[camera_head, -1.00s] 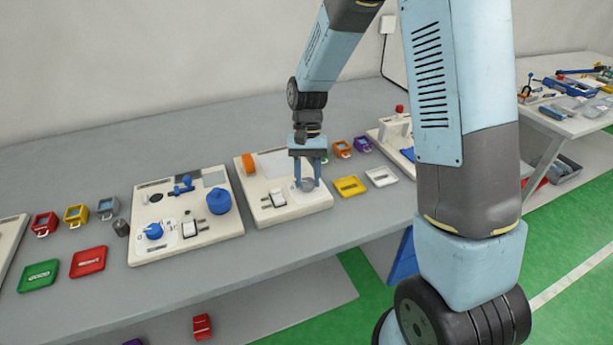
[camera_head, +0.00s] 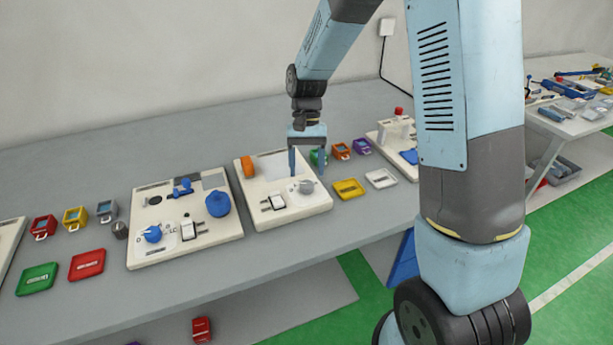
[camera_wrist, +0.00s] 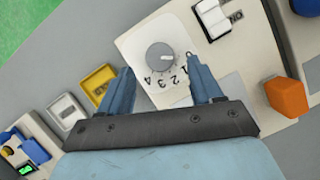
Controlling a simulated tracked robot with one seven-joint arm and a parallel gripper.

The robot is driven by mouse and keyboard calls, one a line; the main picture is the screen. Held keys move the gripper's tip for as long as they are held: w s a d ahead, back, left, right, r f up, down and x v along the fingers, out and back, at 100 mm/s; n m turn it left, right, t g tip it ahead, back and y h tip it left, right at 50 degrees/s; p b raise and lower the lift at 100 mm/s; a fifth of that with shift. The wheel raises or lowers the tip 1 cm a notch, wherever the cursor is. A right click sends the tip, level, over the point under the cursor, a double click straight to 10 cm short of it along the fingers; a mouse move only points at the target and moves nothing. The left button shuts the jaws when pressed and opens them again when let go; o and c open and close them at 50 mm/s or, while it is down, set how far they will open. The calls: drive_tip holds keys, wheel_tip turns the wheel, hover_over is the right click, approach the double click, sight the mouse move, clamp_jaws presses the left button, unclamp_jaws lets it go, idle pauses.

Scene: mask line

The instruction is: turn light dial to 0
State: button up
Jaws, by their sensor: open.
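The light dial is a round grey knob (camera_head: 306,186) on the front right of the middle cream panel (camera_head: 256,216). In the wrist view the dial (camera_wrist: 160,56) sits on a white plate with the numbers 1, 2, 3 and 4 visible along its near side. A pale mark shows on the knob's right part, towards the 1 side; the exact setting is hard to read, and I cannot make out a 0. My gripper (camera_head: 307,173) is open and empty above the dial. In the wrist view its fingers (camera_wrist: 158,66) are spread on either side of the knob, apart from it.
A white switch (camera_head: 274,202) is left of the dial on the same panel, with an orange knob (camera_head: 248,166) behind. A yellow tray (camera_head: 349,188) and a white tray (camera_head: 381,178) lie to the right. Another panel with blue parts (camera_head: 218,204) stands left.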

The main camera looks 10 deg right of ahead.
drive_tip(key=v, duration=1)
drive_tip(key=shift+r, duration=0.2)
drive_tip(key=shift+d, duration=0.1)
drive_tip(key=s+d+r+t, duration=0.5)
drive_tip(key=s+d+r, duration=0.3)
drive_tip(key=s+r, duration=0.25)
drive_tip(key=s+d+r+t, duration=0.1)
drive_tip(key=s+d+t, duration=0.1)
drive_tip(key=s, duration=0.4)
drive_tip(key=s+d+r+n+t, duration=0.1)
drive_tip(key=s+d+t, duration=0.2)
drive_tip(key=s+d, duration=0.2)
drive_tip(key=shift+s+r, duration=0.4)
drive_tip(key=shift+s, duration=0.75)
drive_tip(key=shift+d, duration=0.15)
